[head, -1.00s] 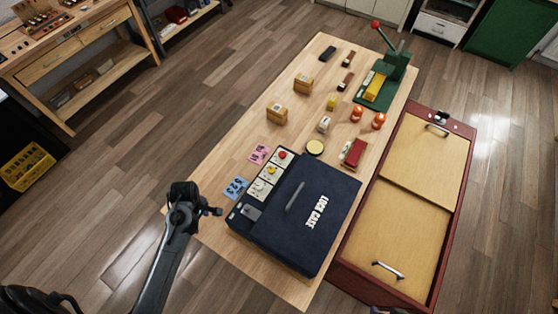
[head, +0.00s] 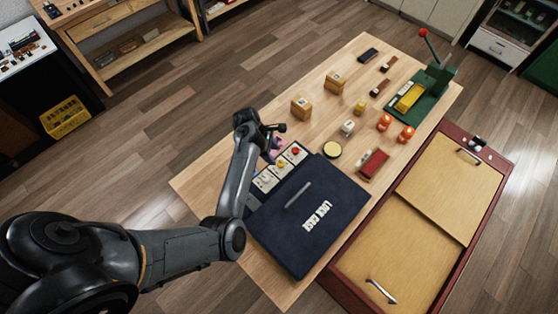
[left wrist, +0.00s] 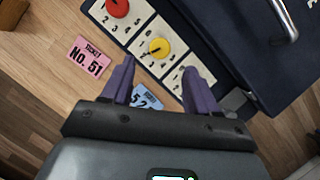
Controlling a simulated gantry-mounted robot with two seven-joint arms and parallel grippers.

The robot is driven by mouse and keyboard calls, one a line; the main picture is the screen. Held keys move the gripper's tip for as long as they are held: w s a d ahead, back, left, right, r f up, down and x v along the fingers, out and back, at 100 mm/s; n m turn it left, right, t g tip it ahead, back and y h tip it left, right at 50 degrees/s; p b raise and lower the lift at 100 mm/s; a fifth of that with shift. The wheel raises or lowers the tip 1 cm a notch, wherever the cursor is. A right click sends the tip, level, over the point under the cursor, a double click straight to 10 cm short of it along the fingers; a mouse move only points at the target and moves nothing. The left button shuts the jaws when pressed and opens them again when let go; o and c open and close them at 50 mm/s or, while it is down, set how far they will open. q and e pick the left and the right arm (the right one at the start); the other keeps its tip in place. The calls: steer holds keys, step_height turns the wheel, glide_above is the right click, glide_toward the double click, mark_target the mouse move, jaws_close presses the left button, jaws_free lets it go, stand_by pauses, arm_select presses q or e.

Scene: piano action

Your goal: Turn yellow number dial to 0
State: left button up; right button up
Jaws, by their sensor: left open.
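The yellow number dial (left wrist: 158,47) sits on a white card panel of the dark blue lock case, between a red dial (left wrist: 117,8) and a pale dial (left wrist: 190,75). A dark pointer mark shows on it; the digit it points to is too small to read. It also shows in the head view (head: 282,163). My left gripper (left wrist: 159,64) is open, its two purple fingers apart, with the yellow dial just ahead of the gap between the fingertips. They do not appear to hold it. My right gripper is not in view.
The lock case (head: 345,199) has a closed lid with a bar handle. A pink ticket (left wrist: 88,56) and a blue ticket (left wrist: 146,97) lie beside the panel. Wooden blocks (head: 302,107), orange pieces (head: 384,122) and a green press (head: 436,79) stand farther along the table.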

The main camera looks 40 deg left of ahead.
mark_target(281, 163)
arm_select(q)
steer(key=x, duration=0.6)
steer(key=shift+w+d+f, duration=0.1)
steer(key=shift+d+f, duration=0.05)
steer(key=shift+f, duration=0.2)
steer(key=c, duration=1)
